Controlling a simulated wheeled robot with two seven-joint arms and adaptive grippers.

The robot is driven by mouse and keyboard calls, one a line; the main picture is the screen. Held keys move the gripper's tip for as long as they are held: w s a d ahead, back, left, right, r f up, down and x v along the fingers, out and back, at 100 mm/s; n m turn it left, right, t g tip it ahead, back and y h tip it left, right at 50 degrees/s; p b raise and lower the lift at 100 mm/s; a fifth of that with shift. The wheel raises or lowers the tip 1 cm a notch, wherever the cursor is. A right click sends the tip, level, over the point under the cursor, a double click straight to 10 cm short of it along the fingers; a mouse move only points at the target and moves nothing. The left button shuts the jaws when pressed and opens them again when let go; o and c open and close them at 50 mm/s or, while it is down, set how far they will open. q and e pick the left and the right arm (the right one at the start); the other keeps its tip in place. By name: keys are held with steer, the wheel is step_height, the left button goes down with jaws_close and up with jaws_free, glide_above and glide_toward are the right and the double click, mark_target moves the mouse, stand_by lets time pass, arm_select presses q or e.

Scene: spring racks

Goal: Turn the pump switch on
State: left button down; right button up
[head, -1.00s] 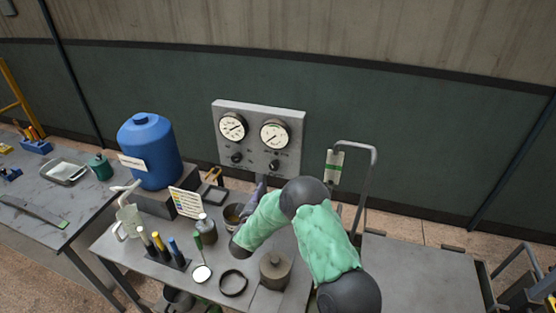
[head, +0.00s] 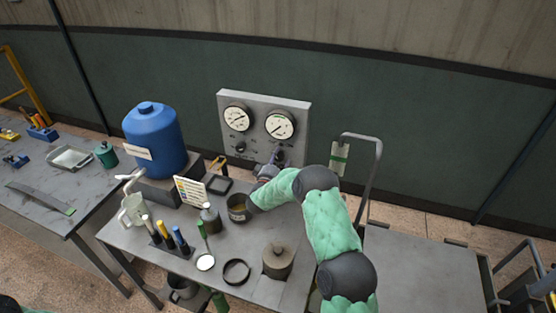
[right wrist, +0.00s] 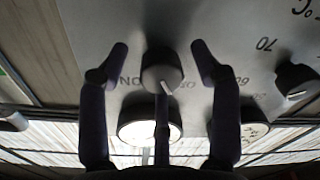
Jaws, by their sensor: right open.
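The gauge panel (head: 263,105) stands at the back of the table, with two round dials and two dark knobs below them. The pump switch appears to be the right-hand knob, a dark round knob (right wrist: 162,72) with a white pointer mark, between upside-down ON and OFF lettering in the right wrist view. Its pointer leans slightly toward the OFF side. My right gripper (right wrist: 158,48) is open, with a fingertip on each side of this knob and a visible gap on both sides. In the head view my right gripper (head: 272,166) covers part of the panel's lower right. My left gripper is not in view.
The other knob (head: 240,147) is at the panel's lower left. A blue tank (head: 155,140), a sign card (head: 190,190), a tin cup (head: 238,208) and a lidded pot (head: 278,262) stand on the table. A metal hoop with a tag (head: 339,157) rises right of my arm.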

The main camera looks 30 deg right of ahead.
steer(key=c, duration=1.1)
steer(key=shift+c, duration=0.2)
